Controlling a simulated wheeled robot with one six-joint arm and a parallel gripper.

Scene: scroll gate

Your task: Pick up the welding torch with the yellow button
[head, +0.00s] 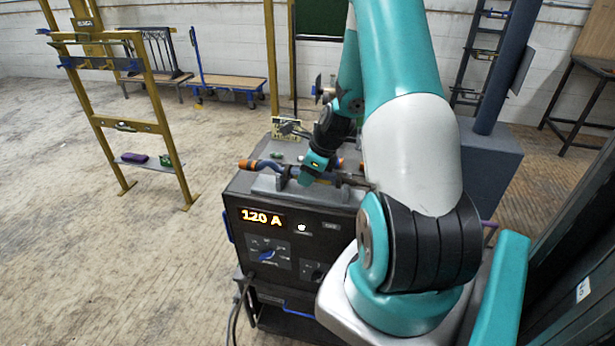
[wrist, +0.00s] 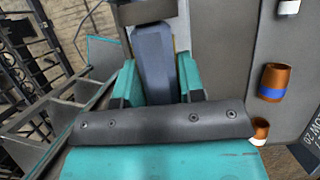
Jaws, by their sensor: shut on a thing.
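My gripper (head: 308,178) reaches down to the top of a dark welding machine (head: 275,222) in the head view. In the wrist view its teal fingers (wrist: 157,88) are shut on a blue-grey torch handle (wrist: 153,55) that lies between them. A thin yellowish edge shows at the handle's right side, but I cannot tell whether it is a button. A blue torch (head: 268,166) with an orange end lies on the machine top, left of my gripper. Other orange ends (wrist: 275,82) show at the right of the wrist view. My gripper hides part of the torches.
The machine front has a lit 120 A display and knobs. A yellow frame (head: 160,125) with a shelf stands at the left. A blue cart (head: 225,82) stands by the back wall. A blue column (head: 500,80) rises behind my arm. The floor at the left front is clear.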

